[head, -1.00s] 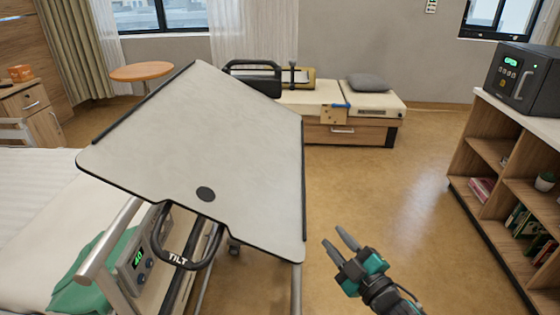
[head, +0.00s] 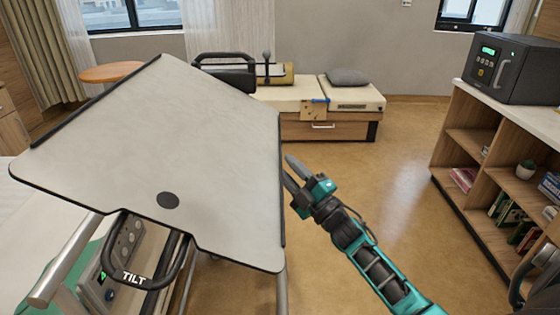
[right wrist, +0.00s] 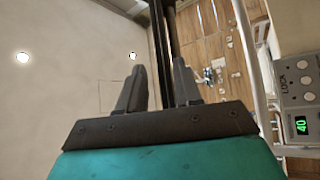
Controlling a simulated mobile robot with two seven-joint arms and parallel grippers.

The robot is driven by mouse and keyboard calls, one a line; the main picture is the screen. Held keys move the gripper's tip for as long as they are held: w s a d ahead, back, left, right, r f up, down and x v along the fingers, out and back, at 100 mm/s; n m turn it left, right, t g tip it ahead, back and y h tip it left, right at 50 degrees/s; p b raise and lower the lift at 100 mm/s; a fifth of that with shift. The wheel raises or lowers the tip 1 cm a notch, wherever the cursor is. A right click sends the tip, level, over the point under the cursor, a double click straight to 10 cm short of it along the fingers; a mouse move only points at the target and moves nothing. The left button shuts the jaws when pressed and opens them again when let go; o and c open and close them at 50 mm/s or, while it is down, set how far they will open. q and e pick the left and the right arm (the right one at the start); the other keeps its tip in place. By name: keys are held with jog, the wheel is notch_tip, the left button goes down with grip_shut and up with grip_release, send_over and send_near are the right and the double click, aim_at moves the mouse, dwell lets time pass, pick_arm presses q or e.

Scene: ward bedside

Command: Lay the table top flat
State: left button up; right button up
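The pale grey table top (head: 160,110) with dark rims and a round black spot stands tilted over the bed's side. A black handle marked TILT (head: 133,279) is below its near edge. My right gripper (head: 289,172) is at the table top's right edge, its two fingers apart and pointing toward it. In the right wrist view the fingers (right wrist: 157,88) are open, with a dark edge strip (right wrist: 162,45) running ahead between them in the picture. Contact with the rim cannot be told. My left gripper is not in view.
A control panel (head: 118,262) with a green display is on the bed's side. A bench (head: 300,97) with a grey cushion (head: 347,77) stands at the back. A shelf (head: 480,145) carrying a dark box (head: 507,72) is at right. The floor between is clear.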

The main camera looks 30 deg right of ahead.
aim_at(280, 159)
jog(key=shift+x, duration=1.85)
jog(key=shift+c, duration=0.4)
grip_shut()
